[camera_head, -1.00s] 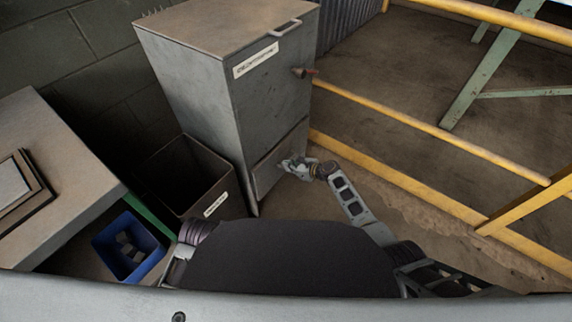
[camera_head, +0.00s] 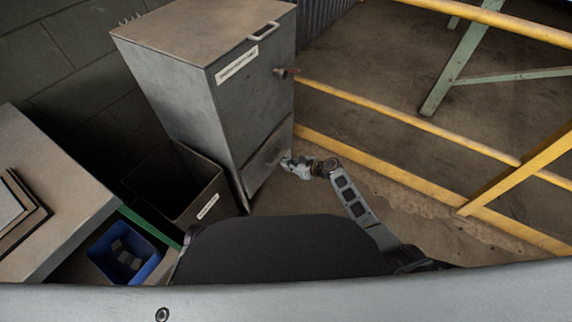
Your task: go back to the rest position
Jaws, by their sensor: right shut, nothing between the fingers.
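My right gripper (camera_head: 291,165) is shut and empty. Its arm reaches up from the lower right, stretched forward. The gripper shows against the lower front of a grey metal cabinet (camera_head: 255,104), near the right end of its lower panel (camera_head: 265,160). I cannot tell whether it touches the panel. My left gripper is not in view.
A dark open bin (camera_head: 190,215) with a white label stands left of the cabinet. A blue bin (camera_head: 148,268) with grey pieces inside sits by a table (camera_head: 75,190) at the left. A yellow railing (camera_head: 410,130) runs along the right. Bare floor (camera_head: 440,222) lies between.

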